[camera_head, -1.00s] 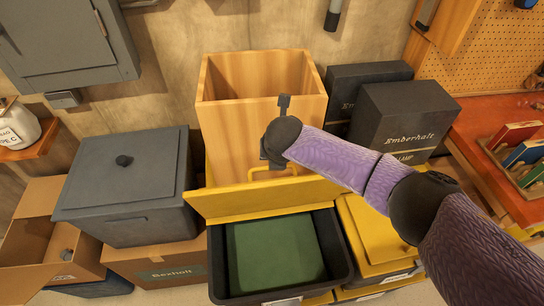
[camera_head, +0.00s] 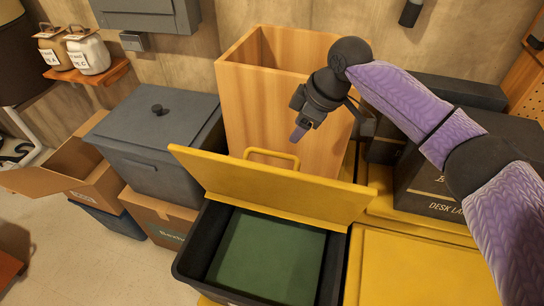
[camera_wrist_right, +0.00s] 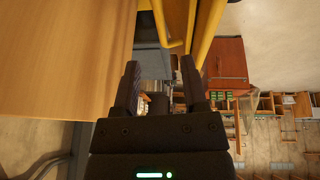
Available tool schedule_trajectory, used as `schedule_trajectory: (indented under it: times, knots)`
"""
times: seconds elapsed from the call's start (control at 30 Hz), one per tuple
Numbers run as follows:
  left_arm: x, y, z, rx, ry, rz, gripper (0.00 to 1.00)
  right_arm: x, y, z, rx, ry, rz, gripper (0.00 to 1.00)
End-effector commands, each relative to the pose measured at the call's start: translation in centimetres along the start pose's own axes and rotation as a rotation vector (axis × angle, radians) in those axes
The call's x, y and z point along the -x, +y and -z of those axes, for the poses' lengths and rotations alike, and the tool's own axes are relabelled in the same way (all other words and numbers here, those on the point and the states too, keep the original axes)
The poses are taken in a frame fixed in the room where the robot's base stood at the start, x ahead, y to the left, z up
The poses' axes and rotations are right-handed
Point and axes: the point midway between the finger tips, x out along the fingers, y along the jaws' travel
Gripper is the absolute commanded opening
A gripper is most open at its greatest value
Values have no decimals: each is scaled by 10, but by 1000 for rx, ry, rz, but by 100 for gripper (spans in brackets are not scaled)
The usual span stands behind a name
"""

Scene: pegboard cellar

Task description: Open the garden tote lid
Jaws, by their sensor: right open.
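The garden tote is a black bin (camera_head: 190,255) with a yellow lid (camera_head: 265,190). The lid is raised and tilted up at the back of the bin, with a yellow handle (camera_head: 272,155) on its top edge. A green block or surface (camera_head: 265,258) shows inside the bin. My right gripper (camera_head: 300,132) is above and behind the lid, near the wooden box, apart from the handle. In the right wrist view its two fingers (camera_wrist_right: 157,88) are spread with nothing between them, and yellow edges of the lid (camera_wrist_right: 205,30) show close by. My left gripper is not in view.
A tall wooden box (camera_head: 245,100) stands right behind the lid. A grey lidded bin (camera_head: 150,150) and cardboard boxes (camera_head: 150,215) are at left. Black boxes (camera_head: 430,195) and another yellow lid (camera_head: 420,270) are at right. Floor at lower left is clear.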

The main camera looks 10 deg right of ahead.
Motion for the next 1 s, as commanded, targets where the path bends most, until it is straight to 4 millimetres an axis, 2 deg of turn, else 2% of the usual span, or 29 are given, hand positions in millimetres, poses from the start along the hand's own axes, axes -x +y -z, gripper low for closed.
schedule_trajectory:
  times: [0.3,0.4,0.53,0.77,1.0]
  knots:
    - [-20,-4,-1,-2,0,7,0,-72,-1,-1,-3,-3,4,55]
    - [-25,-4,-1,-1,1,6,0,-88,-1,-1,-2,-2,2,55]
    - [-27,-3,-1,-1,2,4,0,-96,0,0,-1,-2,1,55]
    - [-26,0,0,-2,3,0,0,-96,0,0,0,-1,0,55]
    - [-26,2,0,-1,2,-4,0,-96,0,0,0,-2,0,5]
